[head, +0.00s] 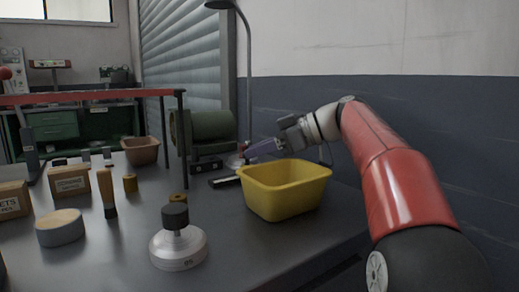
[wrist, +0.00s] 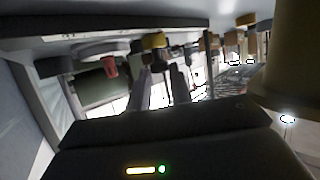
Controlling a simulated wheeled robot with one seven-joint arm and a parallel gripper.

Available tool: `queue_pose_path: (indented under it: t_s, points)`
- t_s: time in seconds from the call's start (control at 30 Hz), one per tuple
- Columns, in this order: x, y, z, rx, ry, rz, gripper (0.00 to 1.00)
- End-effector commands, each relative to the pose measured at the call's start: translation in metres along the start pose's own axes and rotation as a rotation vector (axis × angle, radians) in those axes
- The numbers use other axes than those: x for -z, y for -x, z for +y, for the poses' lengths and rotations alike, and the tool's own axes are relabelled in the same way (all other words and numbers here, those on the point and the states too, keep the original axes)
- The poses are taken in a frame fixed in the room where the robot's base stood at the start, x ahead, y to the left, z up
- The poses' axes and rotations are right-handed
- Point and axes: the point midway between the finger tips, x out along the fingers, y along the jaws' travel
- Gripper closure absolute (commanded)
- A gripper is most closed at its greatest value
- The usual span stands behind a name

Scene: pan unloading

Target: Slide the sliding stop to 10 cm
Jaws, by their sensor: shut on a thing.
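My gripper (head: 247,154) is at the far side of the table, just behind and left of the yellow bin, pointing left and slightly down. Its fingers also show in the wrist view (wrist: 164,88), close together. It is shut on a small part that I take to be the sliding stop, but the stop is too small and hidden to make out. A short dark bar (head: 225,181), perhaps the stop's rail, lies on the table below the fingertips. Its right end passes behind the bin. No scale marks are readable.
The yellow bin (head: 286,205) stands close in front of my gripper. A green machine (head: 205,128) and a lamp post (head: 248,70) stand behind. A silver weight (head: 178,249), a brush (head: 107,192) and several boxes are at the left and front. The wall is close on the right.

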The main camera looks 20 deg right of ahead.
Motion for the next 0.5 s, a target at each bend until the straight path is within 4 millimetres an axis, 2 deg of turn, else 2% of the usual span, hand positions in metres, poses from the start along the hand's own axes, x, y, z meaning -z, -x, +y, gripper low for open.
queue_pose_path:
  t_s: [0.13, 0.33, 0.5]
  points:
    - [-0.001, 0.002, 0.002, 0.000, -0.001, 0.000, 1.00]
    - [-0.006, 0.017, 0.018, 0.000, -0.001, 0.001, 1.00]
    - [-0.006, 0.017, 0.018, 0.000, 0.000, 0.001, 1.00]
